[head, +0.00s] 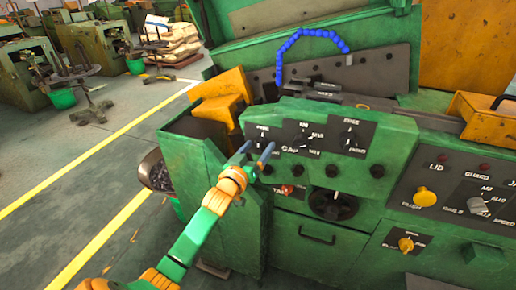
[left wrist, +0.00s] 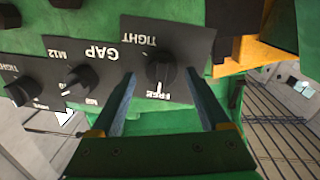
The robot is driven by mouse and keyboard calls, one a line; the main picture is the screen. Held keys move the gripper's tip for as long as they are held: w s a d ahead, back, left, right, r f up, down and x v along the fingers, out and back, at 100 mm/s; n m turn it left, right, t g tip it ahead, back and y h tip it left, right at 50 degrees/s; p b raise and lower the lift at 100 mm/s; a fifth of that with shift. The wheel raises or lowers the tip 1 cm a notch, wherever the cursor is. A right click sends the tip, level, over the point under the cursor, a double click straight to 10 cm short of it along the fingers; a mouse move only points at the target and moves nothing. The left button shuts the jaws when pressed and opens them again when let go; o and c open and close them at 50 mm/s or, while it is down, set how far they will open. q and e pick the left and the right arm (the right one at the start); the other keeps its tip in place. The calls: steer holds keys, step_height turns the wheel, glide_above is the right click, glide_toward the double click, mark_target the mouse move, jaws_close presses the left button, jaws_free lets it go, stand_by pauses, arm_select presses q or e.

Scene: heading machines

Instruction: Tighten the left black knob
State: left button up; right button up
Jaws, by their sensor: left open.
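The left black knob (head: 263,139) is on a dark label plate at the left end of the green machine's front panel. In the left wrist view this knob (left wrist: 160,70) appears upside down, with TIGHT and FREE lettering on its plate. My left gripper (head: 257,150) is open in front of it. In the left wrist view the two blue-grey fingers (left wrist: 160,82) lie on either side of the knob; I cannot tell whether they touch it. The middle knob (head: 303,139) and the right knob (head: 350,138) are farther right. My right gripper is not in view.
A row of small dark buttons and a red knob (head: 286,190) lie below the plates. A black handwheel (head: 333,205) is lower right. A yellow push knob (head: 425,196) is on the right panel. An orange block (head: 220,97) stands above left.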

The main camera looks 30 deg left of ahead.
arm_select(q)
steer(key=shift+w+a+f, duration=0.1)
steer(key=shift+a+f, duration=0.05)
steer(key=shift+c, duration=0.9)
steer(key=shift+w+f, duration=0.1)
steer(key=shift+w, duration=0.05)
steer(key=c, duration=0.4)
jaws_close()
